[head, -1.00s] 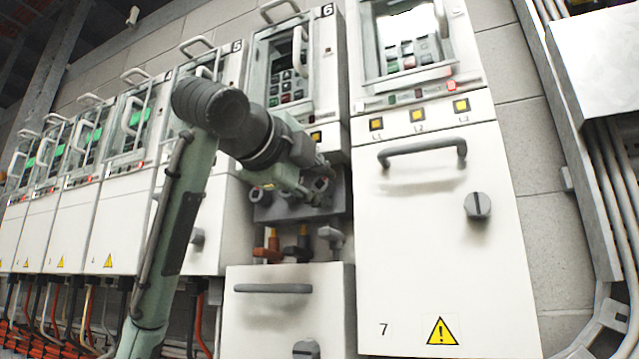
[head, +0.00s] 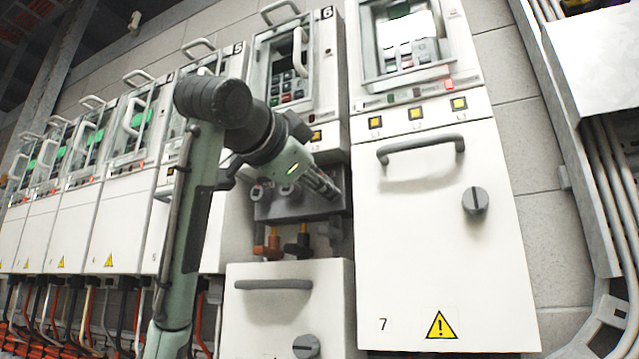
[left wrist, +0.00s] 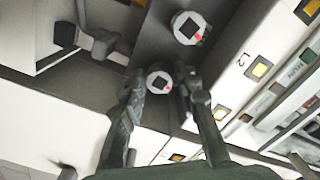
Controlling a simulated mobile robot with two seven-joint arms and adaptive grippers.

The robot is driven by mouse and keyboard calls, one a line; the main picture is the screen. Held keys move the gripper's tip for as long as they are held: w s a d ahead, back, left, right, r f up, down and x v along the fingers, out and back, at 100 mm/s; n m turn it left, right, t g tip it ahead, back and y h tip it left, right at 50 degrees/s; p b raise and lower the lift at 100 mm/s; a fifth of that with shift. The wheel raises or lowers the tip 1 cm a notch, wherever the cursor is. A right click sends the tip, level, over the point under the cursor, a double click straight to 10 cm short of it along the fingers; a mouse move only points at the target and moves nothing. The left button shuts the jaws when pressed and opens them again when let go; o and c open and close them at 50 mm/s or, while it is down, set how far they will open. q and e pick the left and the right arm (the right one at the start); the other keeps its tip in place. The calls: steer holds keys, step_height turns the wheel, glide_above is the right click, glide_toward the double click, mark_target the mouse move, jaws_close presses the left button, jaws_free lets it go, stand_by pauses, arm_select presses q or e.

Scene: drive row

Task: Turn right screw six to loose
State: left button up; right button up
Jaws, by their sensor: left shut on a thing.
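The right screw of drive six (left wrist: 160,82) is a light round head with a black square centre and a red mark at its lower right. In the left wrist view it lies between the two fingers of my left gripper (left wrist: 157,78), which is shut on it. In the head view the left gripper (head: 332,191) reaches across the recess of drive six (head: 285,207) to its right side and hides this screw. Another similar screw (left wrist: 187,27) with a red mark sits above it in the left wrist view. My right gripper is not in view.
Below the recess are an orange connector (head: 267,247), a black connector (head: 298,243) and a grey one. The open lower door of drive six (head: 290,315) juts out under them. Cabinet seven (head: 435,235) stands close on the right, with a grey bar handle (head: 420,147).

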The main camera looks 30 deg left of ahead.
arm_select(q)
steer(key=shift+n, duration=0.3)
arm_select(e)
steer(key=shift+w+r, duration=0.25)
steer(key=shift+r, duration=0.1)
arm_select(q)
steer(key=o, duration=1)
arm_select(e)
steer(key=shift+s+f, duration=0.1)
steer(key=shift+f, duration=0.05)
arm_select(q)
steer(key=shift+s, duration=0.1)
steer(key=shift+s+d, duration=0.2)
steer(key=shift+s, duration=2.8)
steer(key=shift+s+d, duration=0.15)
steer(key=shift+s, duration=2.8)
